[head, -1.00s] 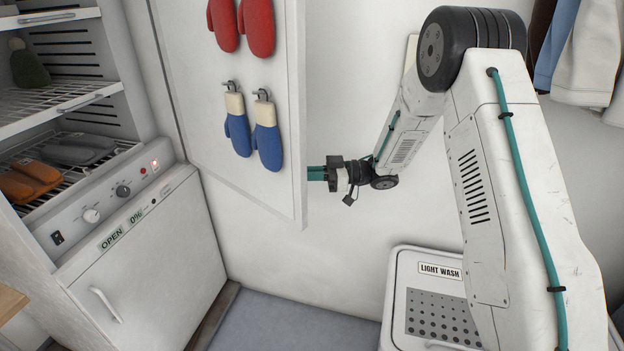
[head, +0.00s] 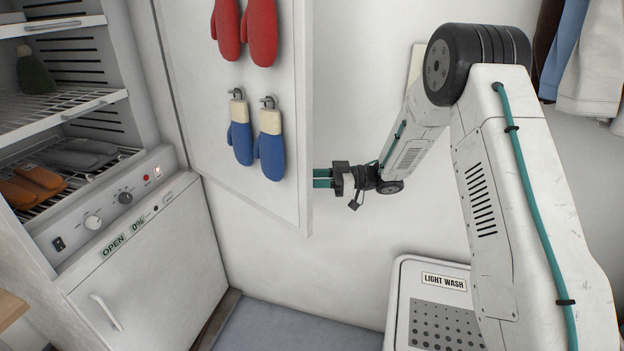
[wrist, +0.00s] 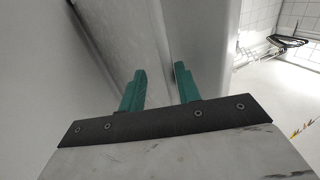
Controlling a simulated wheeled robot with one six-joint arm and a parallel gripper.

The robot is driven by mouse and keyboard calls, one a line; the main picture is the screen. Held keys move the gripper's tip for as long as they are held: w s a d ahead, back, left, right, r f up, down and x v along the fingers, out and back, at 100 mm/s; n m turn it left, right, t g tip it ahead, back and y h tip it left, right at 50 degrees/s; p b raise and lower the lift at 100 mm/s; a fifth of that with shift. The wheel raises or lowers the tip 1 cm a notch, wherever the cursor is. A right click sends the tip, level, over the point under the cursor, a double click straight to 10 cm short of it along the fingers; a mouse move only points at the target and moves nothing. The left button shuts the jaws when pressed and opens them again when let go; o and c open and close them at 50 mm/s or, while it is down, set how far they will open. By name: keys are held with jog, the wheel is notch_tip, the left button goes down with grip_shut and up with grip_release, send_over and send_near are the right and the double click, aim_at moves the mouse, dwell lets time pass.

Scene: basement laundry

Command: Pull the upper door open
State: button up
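The upper door (head: 205,120) of the drying cabinet stands wide open, its inner face with hanging mittens toward the head camera. My gripper (head: 320,178) is just right of the door's free edge in the head view. Its teal fingertips reach to that edge, and their ends are hidden behind it. In the wrist view my gripper (wrist: 158,75) has its two teal fingers apart, with nothing visible held between them. Pale panel surfaces lie ahead of them. I cannot tell whether a finger touches the door. No handle shows on the upper door.
The cabinet's open shelves (head: 65,105) hold a hat and mittens. Below are a control panel (head: 115,200) and a closed lower door (head: 160,265) with a handle. A "LIGHT WASH" hamper (head: 405,300) stands under my arm. Clothes (head: 585,55) hang at upper right.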

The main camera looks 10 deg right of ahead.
jog(key=shift+d, duration=0.2)
jog(key=s+d, duration=0.1)
jog(key=d, duration=0.6)
jog(key=shift+s+d, duration=0.2)
jog(key=shift+d, duration=0.05)
